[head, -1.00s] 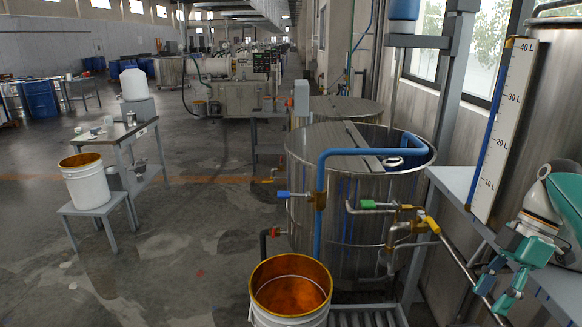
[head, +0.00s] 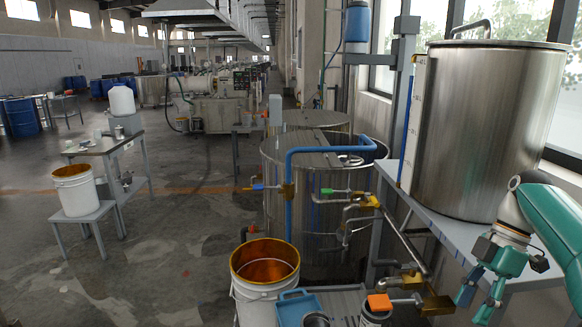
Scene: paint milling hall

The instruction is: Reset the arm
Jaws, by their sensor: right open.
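My right gripper (head: 480,302) is at the lower right of the head view, on the end of a teal arm (head: 556,222). Its fingers are apart and point downward, with nothing between them. It hangs in front of the grey bench (head: 432,208) and below the large steel tank (head: 487,130) that stands on it. My left gripper does not show.
An open bucket (head: 264,306) with amber lining stands at bottom centre. Beside it are a blue container (head: 297,307) and an orange-topped can (head: 377,308). Steel vats (head: 315,205) with pipes and valves stand behind. Another bucket (head: 76,190) is on a stool at left. Floor between is clear.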

